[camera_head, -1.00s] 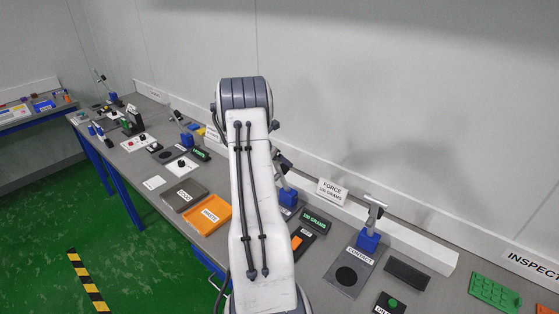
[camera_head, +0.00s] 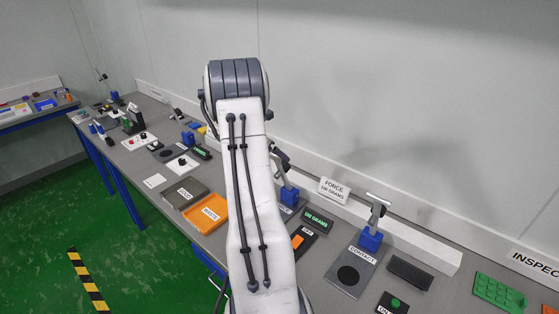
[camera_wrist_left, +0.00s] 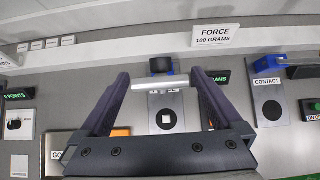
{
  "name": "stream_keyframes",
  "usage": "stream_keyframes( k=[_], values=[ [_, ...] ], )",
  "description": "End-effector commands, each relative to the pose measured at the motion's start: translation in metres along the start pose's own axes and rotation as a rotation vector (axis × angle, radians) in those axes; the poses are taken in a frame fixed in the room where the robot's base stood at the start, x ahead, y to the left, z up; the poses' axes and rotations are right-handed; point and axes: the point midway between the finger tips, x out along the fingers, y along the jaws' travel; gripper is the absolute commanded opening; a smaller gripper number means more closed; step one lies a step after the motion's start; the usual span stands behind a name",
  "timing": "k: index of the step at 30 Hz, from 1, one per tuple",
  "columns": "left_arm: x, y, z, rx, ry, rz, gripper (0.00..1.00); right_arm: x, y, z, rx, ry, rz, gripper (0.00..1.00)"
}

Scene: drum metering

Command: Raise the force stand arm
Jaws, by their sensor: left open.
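The force stand has a blue base (camera_head: 288,196) below the FORCE 100 GRAMS sign in the head view, partly hidden by my left arm. A tilted arm with a dark upper part (camera_head: 281,160) rises from it. In the left wrist view, my left gripper (camera_wrist_left: 160,80) is open, with one finger on each side of a light crossbar (camera_wrist_left: 161,84). I cannot tell whether the fingers touch its ends. A black block (camera_wrist_left: 162,65) shows beyond the bar, and a grey plate with a dark disc and pale square (camera_wrist_left: 167,118) lies below. My right gripper is not in view.
A CONTACT stand (camera_head: 371,240) with a T-shaped handle stands to the right. An orange WASTE tray (camera_head: 207,213) and a GOOD tray (camera_head: 184,193) sit to the left. The wall ledge (camera_head: 420,245) bounds the bench behind.

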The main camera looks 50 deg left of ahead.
Motion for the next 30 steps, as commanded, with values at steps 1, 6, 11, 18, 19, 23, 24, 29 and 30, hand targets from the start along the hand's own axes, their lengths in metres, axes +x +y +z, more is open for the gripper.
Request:
stream_keyframes(
  k=[1, 6, 11, 18, 19, 23, 24, 29, 30],
  values=[
    [-0.010, 0.001, -0.001, 0.001, -0.002, 0.002, 1.00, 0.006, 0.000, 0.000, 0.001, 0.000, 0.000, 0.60],
    [-0.037, 0.001, -0.001, 0.000, 0.000, 0.001, 1.00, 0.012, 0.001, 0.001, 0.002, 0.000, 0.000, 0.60],
    [-0.049, 0.000, -0.001, 0.000, 0.001, -0.002, 1.00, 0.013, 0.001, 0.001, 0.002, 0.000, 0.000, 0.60],
    [-0.051, 0.000, -0.001, -0.001, 0.002, -0.003, 1.00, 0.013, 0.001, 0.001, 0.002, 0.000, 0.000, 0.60],
    [-0.051, 0.000, -0.001, -0.001, 0.002, -0.003, 1.00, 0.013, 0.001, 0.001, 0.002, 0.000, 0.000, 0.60],
    [-0.048, -0.001, -0.017, -0.013, -0.012, -0.027, 0.50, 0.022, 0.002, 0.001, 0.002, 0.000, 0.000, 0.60],
    [-0.047, -0.003, -0.031, -0.022, -0.029, -0.051, 0.35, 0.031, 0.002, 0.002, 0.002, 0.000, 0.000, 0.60],
    [-0.055, -0.012, -0.095, -0.055, -0.239, -0.152, 0.00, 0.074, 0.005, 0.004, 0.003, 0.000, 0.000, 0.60],
    [-0.061, -0.012, -0.106, -0.056, -0.316, -0.154, 0.00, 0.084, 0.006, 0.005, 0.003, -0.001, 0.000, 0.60]
  ],
)
